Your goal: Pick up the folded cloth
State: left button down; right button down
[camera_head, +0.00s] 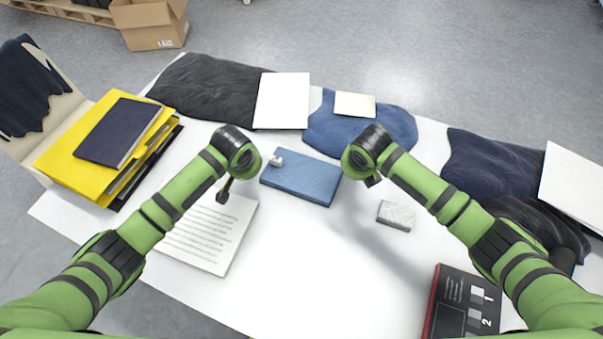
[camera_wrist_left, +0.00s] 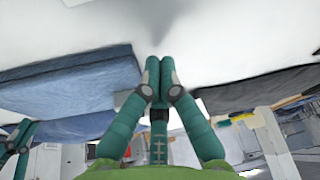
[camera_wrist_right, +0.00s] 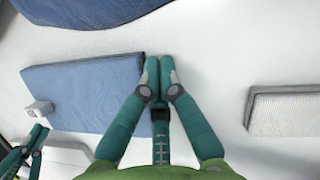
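A blue rectangular slab (camera_head: 297,180), which looks like the folded cloth, lies flat on the white table between my two grippers. A small pale block (camera_head: 277,160) sits at its left end. My left gripper (camera_head: 224,194) hangs left of the cloth, over the edge of a printed sheet. My right gripper (camera_head: 373,181) is just right of the cloth. The cloth also shows at left in the left wrist view (camera_wrist_left: 75,85) and the right wrist view (camera_wrist_right: 90,90). Both wrist views show the left (camera_wrist_left: 154,62) and right (camera_wrist_right: 159,60) fingers together, with nothing seen between them.
A printed sheet (camera_head: 210,235) lies at left, and a black box (camera_head: 462,305) at front right. Dark garments (camera_head: 210,90), a blue garment (camera_head: 350,130) and yellow folders (camera_head: 90,165) line the back and left. The front middle is clear.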

pick_arm(q)
jog(key=shift+d+r, duration=0.1)
jog(key=shift+d, duration=0.3)
pick_arm(e)
jog(key=shift+a+r, duration=0.1)
jog(key=shift+a, duration=0.3)
